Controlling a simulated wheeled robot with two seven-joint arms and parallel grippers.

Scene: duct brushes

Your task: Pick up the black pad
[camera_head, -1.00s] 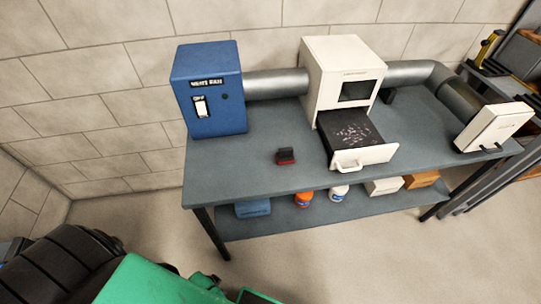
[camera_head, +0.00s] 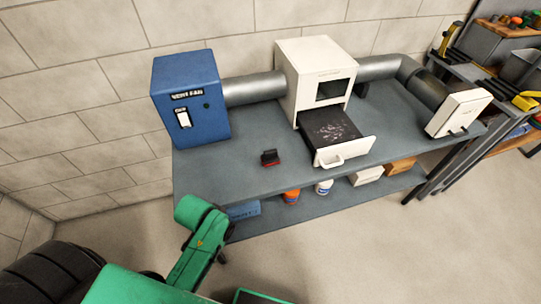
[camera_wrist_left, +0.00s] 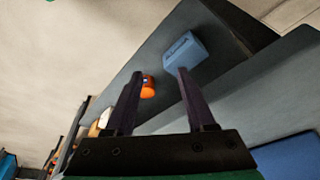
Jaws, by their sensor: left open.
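A dark, flat pad-like surface with pale specks (camera_head: 325,130) lies in the pulled-out drawer of the white box. A small block, black on top with red below (camera_head: 270,158), sits on the tabletop left of the drawer. I cannot tell for certain which of these is the black pad. In the left wrist view my left gripper (camera_wrist_left: 158,75) is open and empty, its two dark fingers apart, facing the lower shelf with a blue box and an orange bottle. In the head view its fingers are not clearly visible. My right gripper is not in view.
The grey table (camera_head: 235,172) carries a blue fan box (camera_head: 190,100), a white box (camera_head: 318,62) with drawer handle, metal ducts (camera_head: 253,87) and a tilted white panel (camera_head: 458,110). The lower shelf holds a blue box (camera_wrist_left: 184,52), an orange bottle (camera_wrist_left: 147,87) and cartons.

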